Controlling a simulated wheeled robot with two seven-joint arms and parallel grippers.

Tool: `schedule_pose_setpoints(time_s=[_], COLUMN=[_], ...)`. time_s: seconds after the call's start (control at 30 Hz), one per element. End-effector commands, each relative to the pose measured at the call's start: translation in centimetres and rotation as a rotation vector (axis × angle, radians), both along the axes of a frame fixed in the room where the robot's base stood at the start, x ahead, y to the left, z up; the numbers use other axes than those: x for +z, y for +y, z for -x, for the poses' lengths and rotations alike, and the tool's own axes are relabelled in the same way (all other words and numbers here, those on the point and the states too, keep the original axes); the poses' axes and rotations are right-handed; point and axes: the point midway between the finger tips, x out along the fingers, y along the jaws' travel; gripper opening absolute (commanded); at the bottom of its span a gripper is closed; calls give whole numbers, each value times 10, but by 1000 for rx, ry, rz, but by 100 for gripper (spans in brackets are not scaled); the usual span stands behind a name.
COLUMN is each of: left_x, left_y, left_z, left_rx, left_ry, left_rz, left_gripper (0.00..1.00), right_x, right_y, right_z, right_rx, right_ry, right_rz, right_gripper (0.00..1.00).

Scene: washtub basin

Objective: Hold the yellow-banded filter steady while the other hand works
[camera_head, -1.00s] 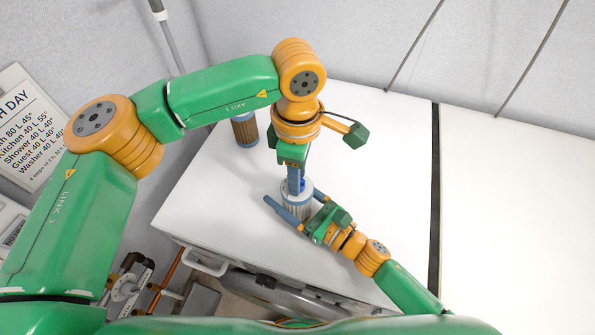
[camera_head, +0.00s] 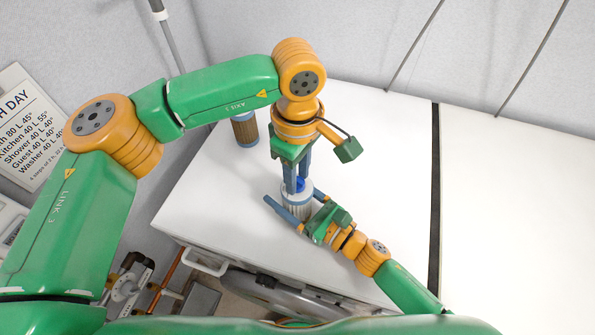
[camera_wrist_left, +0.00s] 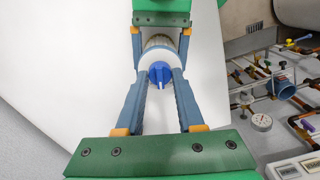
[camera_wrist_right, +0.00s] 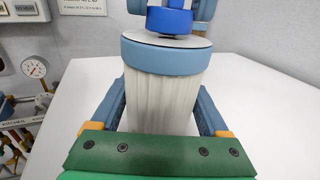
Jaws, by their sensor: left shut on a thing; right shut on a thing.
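A pleated white filter (camera_head: 298,209) stands upright on the white top. In the right wrist view its upper band (camera_wrist_right: 166,62) looks light blue; I see no yellow band. My right gripper (camera_head: 293,199) is shut on the filter body, one finger on each side. A blue knob (camera_wrist_left: 160,78) sits on the filter's cap. My left gripper (camera_head: 299,186) reaches down from above and is shut on this knob, which also shows in the right wrist view (camera_wrist_right: 169,22). The filter's lower end is partly hidden by the right fingers.
A brown filter (camera_head: 245,130) with a grey-blue end stands at the back left of the white top (camera_head: 370,150). A dark strip (camera_head: 435,190) crosses the top at right. Pipes and valves (camera_head: 130,280) lie below the front-left edge. The top right of the filters is clear.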

Motion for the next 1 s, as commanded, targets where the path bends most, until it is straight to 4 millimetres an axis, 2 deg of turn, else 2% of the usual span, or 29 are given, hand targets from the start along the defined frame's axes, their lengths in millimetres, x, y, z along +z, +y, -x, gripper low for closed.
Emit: schedule_pose_setpoints(time_s=[0.17, 0.2, 0.27, 0.3, 0.57, 0.67, 1.0], left_x=[1, 1, 0, 0, 0, 11, 99], left_y=[-1, -1, -1, -1, 0, 0, -1], left_z=[0, 0, 0, 0, 0, -1, 0], left_rx=[-1, -1, -1, 0, 1, 1, 1], left_ry=[0, 0, -1, 0, 0, -3, -2], left_rz=[4, 4, 3, 2, 1, 1, 3], left_gripper=[0, 48, 64, 68, 68, 68, 68], right_x=[-2, -2, -2, -2, -2, -2, -2], right_y=[0, 0, 0, 0, 0, 0, 0], right_z=[0, 0, 0, 0, 0, 0, 0], right_rx=[-1, -1, 0, 0, 0, 0, 0], right_ry=[3, 3, 3, 3, 3, 3, 3], right_rz=[3, 3, 2, 3, 2, 2, 2], right_gripper=[0, 0, 0, 0, 0, 0, 0])
